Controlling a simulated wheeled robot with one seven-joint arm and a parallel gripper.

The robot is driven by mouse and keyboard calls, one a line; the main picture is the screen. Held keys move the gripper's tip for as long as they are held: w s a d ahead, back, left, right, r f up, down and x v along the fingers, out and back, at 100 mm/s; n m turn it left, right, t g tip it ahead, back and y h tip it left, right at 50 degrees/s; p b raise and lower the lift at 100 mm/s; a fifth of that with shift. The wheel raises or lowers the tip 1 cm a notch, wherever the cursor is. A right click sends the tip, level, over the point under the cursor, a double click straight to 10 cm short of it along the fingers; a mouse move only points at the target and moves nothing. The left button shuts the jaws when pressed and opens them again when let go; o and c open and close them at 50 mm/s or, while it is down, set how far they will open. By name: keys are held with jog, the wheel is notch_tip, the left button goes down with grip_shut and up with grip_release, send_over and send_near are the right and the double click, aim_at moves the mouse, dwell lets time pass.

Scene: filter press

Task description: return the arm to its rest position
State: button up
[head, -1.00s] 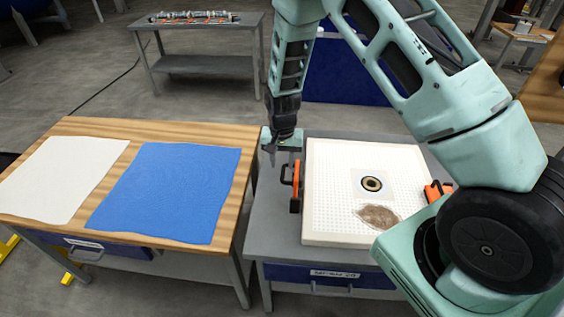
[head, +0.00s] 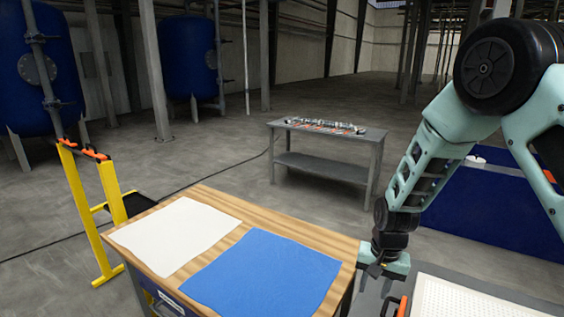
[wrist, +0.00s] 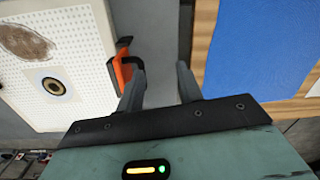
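My gripper (wrist: 160,88) shows in the wrist view with its two dark fingers apart and nothing between them. In the wrist view the white perforated filter plate (wrist: 88,20) lies to the left, with a round dark-ringed hole and a brown stain. Its orange and black handle (wrist: 122,68) is beside my left finger; I cannot tell whether they touch.
A white cloth (head: 175,234) and a blue cloth (head: 262,277) lie on the wooden table. The plate's corner (head: 450,300) shows at the bottom right. A yellow stand (head: 85,215) is at the left, a grey bench (head: 325,150) behind, a blue bin (head: 490,210) at the right. Open floor lies beyond.

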jog(key=s+a+r+n+b, duration=0.25)
jog(key=s+a+r, duration=0.2)
jog(key=s, duration=0.25)
jog(key=s+a+r+n+b, duration=0.2)
jog(key=s+a+r+n, duration=0.15)
jog(key=s+a, duration=0.3)
jog(key=s+d+r+n+b, duration=0.1)
jog(key=s+n+b, duration=0.2)
jog(key=s, duration=1.1)
jog(key=n, duration=0.3)
jog(key=shift+s+r+n, duration=0.15)
jog(key=shift+r+n, duration=0.15)
jog(key=shift+r, duration=0.1)
